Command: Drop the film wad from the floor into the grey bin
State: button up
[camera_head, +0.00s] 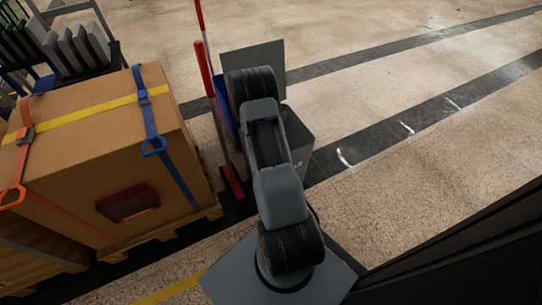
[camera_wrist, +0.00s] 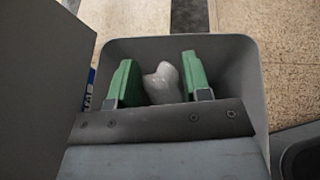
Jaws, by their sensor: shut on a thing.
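The film wad (camera_wrist: 165,86) is a pale, translucent, crumpled lump between the two green fingers of my gripper (camera_wrist: 158,80) in the wrist view. My gripper is shut on it. The grey bin (camera_wrist: 251,75) lies around and beneath the fingers in that view, its rim on several sides of them. The wad appears over the bin's open mouth; its exact height cannot be told. In the head view the grey bin (camera_head: 299,138) stands partly hidden behind my arm, and my gripper and the wad are hidden there.
A grey upright panel, likely the bin's raised lid (camera_head: 268,58), stands at its far side. A red-handled tool (camera_head: 204,66) stands left of the bin. A large strapped carton (camera_head: 95,165) on a pallet is further left. The floor to the right is open.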

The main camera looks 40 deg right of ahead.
notch_tip(320, 180, down, 6)
jog(key=b, duration=0.4)
jog(key=shift+w+a, duration=0.1)
jog(key=o, duration=1)
jog(key=shift+c, duration=0.2)
jog(key=shift+r, duration=0.1)
jog(key=shift+r+p, duration=0.3)
jog(key=shift+r, duration=0.25)
notch_tip(320, 180, up, 3)
jog(key=shift+a+r+p, duration=0.1)
jog(key=shift+a+p, duration=0.05)
jog(key=shift+p, duration=0.6)
jog(key=s+a+r+p, duration=0.5)
jog(key=s+a+r, duration=0.3)
jog(key=s, duration=0.2)
jog(key=shift+s+a+r+p, duration=0.3)
jog(key=shift+s+a, duration=0.05)
jog(key=shift+s, duration=0.05)
